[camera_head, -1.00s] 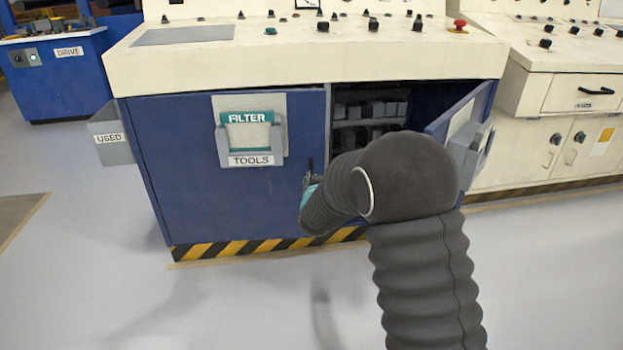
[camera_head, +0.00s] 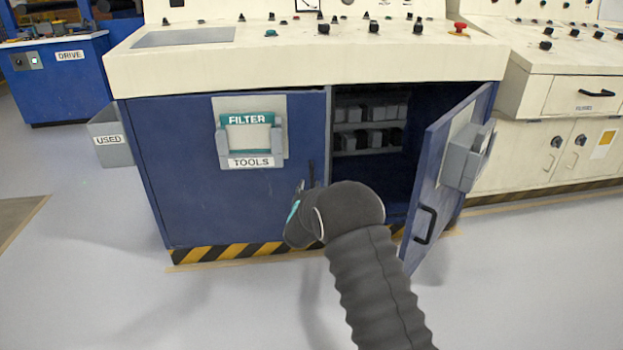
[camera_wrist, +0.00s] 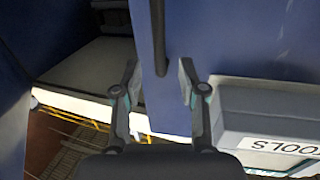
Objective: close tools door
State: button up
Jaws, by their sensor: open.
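The tools door (camera_head: 200,190) is the blue left door of the cabinet, with a "TOOLS" label and a filter holder (camera_head: 250,135) on its front. It looks about flush with the cabinet front; I cannot tell whether it is fully shut. Its dark handle (camera_head: 311,174) is near its right edge. My gripper (camera_head: 300,190) is in front of that edge, partly hidden by my arm. In the wrist view, which looks upside down, my gripper (camera_wrist: 158,85) is open, with its fingers apart either side of the door's edge strip and handle (camera_wrist: 158,40). Contact is unclear.
The right blue door (camera_head: 440,180) stands open toward me, with a black handle and a grey holder. Behind it are shelves (camera_head: 370,125) with several grey items. A grey "USED" bin (camera_head: 110,140) is on the left side. The floor in front is clear.

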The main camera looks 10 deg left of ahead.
aim_at(311, 179)
jog(key=shift+w+d, duration=0.1)
jog(key=shift+w, duration=2.95)
grip_shut()
